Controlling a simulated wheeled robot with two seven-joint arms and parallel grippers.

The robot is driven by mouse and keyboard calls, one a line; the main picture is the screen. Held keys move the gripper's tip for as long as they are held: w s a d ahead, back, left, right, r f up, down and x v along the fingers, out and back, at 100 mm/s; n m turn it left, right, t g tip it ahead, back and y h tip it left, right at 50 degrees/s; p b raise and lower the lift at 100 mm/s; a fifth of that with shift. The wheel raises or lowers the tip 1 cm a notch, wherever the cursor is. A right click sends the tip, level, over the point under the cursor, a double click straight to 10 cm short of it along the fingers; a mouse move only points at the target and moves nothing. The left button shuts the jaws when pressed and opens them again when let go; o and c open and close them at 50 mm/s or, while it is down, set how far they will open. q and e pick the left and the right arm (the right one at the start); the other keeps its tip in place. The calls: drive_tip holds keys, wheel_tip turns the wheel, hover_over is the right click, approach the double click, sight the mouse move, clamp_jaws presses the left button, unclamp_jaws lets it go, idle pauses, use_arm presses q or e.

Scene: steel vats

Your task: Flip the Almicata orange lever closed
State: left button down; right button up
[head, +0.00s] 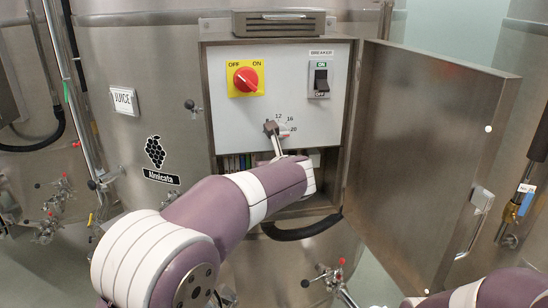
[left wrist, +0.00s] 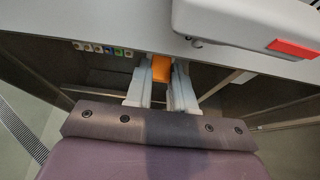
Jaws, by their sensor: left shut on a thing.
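The Almicata vat (head: 180,110) fills the middle of the head view, with its grape label (head: 157,155) on the left. Its control box is open, showing a white panel (head: 300,75). In the left wrist view, the orange lever (left wrist: 161,69) is below the panel, between the two pale fingers of my left gripper (left wrist: 164,75), which is shut on it. In the head view my left arm hides the lever and the gripper tips. Part of my right arm shows at the lower right; its gripper is out of view.
The box door (head: 425,140) stands open to the right. The panel carries a red rotary switch (head: 245,79), a breaker (head: 320,80) and a numbered dial near my wrist. Terminals (left wrist: 103,50) are left of the lever. A black hose (head: 300,230) loops below the box.

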use_arm(q)
drive_tip(key=shift+w+r+g, duration=0.1)
drive_tip(key=shift+r+g, duration=0.25)
drive_tip(key=shift+g, duration=0.35)
drive_tip(key=c, duration=1)
unclamp_jaws()
drive_tip(key=shift+o, duration=0.2)
drive_tip(key=b+v, duration=0.5)
drive_tip(key=v, duration=0.7)
drive_tip(key=shift+r, duration=0.3)
drive_tip(key=shift+s+a, duration=0.15)
drive_tip(key=shift+s, duration=0.05)
